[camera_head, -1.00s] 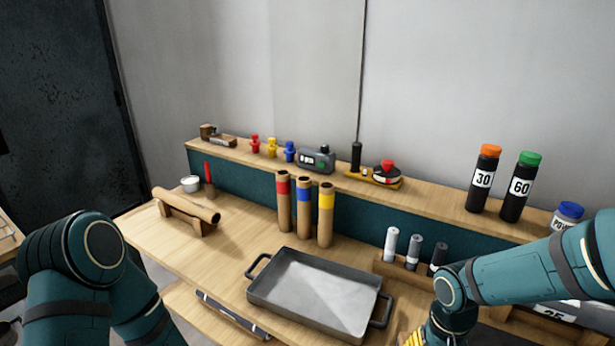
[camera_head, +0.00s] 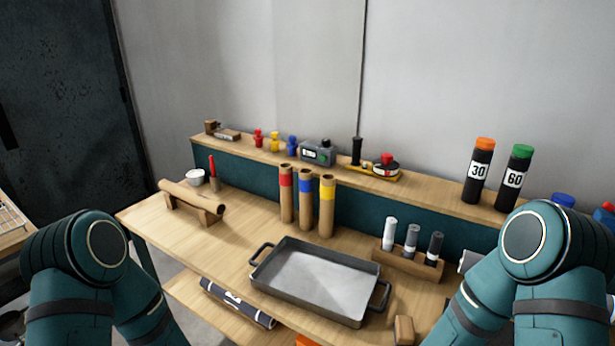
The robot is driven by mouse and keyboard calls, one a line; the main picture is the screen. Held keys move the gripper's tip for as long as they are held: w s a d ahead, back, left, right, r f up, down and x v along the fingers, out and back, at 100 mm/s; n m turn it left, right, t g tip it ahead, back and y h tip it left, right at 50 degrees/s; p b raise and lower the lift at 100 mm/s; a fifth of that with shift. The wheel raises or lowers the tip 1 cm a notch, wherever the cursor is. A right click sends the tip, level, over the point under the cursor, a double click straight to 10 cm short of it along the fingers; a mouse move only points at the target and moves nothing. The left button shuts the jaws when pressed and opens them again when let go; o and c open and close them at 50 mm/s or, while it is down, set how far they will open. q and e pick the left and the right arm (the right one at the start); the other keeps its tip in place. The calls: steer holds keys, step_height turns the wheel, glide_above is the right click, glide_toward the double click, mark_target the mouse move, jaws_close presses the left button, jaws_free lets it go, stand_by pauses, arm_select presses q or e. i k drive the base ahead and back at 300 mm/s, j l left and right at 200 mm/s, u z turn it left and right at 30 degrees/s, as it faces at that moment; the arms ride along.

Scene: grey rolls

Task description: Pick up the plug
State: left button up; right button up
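Three small plugs stand in a row on the raised back shelf: a red plug (camera_head: 258,139), a yellow plug (camera_head: 274,144) and a blue plug (camera_head: 292,146). Which one the task means cannot be told from the view. Below them, three upright cardboard tubes stand on the bench, with a red band (camera_head: 286,193), a blue band (camera_head: 305,200) and a yellow band (camera_head: 326,205). Both my arms show only as teal links at the lower left and lower right. Neither gripper is in view.
A grey metal tray (camera_head: 262,280) lies on the bench (camera_head: 215,245). A tube rests on a wooden cradle (camera_head: 190,203) at left. A wooden rack (camera_head: 408,264) holds three small cylinders. Bottles 30 (camera_head: 478,172) and 60 (camera_head: 514,179) stand on the shelf's right.

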mark_target(292, 147)
steer(key=j+z, duration=0.15)
steer(key=z, duration=0.3)
steer(key=i+j+z, duration=0.1)
steer(key=z, duration=0.35)
steer(key=j+z, duration=0.25)
steer(key=z, duration=0.2)
steer(key=j+z, duration=0.3)
steer(key=j, duration=0.15)
steer(key=k+j+z, duration=0.15)
steer(key=j+z, duration=0.15)
steer(key=k+j, duration=0.1)
steer(key=j, duration=0.25)
steer(key=j+z, duration=0.1)
steer(key=j, duration=0.25)
steer(key=k+j, duration=0.15)
steer(key=j, duration=0.2)
